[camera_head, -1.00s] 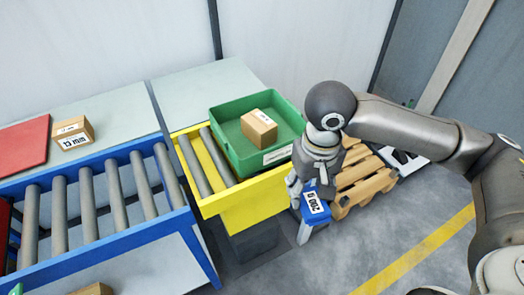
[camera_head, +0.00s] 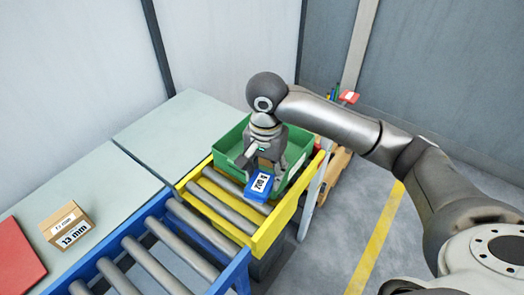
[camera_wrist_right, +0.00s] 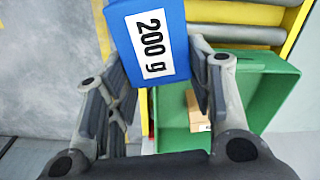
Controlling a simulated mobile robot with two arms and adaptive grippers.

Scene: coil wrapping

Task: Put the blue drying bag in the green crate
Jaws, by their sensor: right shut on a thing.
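The blue drying bag (camera_head: 259,186) with a white "200 g" label is in my right gripper (camera_head: 262,172), in front of the near side of the green crate (camera_head: 228,142). In the right wrist view the bag (camera_wrist_right: 172,72) is between the two fingers of the gripper (camera_wrist_right: 158,80), which are shut on it. The crate (camera_wrist_right: 270,92) shows below and to the right of the bag there, with a cardboard box (camera_wrist_right: 196,108) inside. The gripper hides part of the crate in the head view. My left gripper is not in view.
The crate stands on a yellow-framed roller section (camera_head: 262,243) joined to a blue roller conveyor (camera_head: 150,220). A box labelled "13 mm" (camera_head: 66,226) and a red panel (camera_head: 15,258) lie on the grey table (camera_head: 100,180). A wooden pallet (camera_head: 333,165) is behind, right of the crate.

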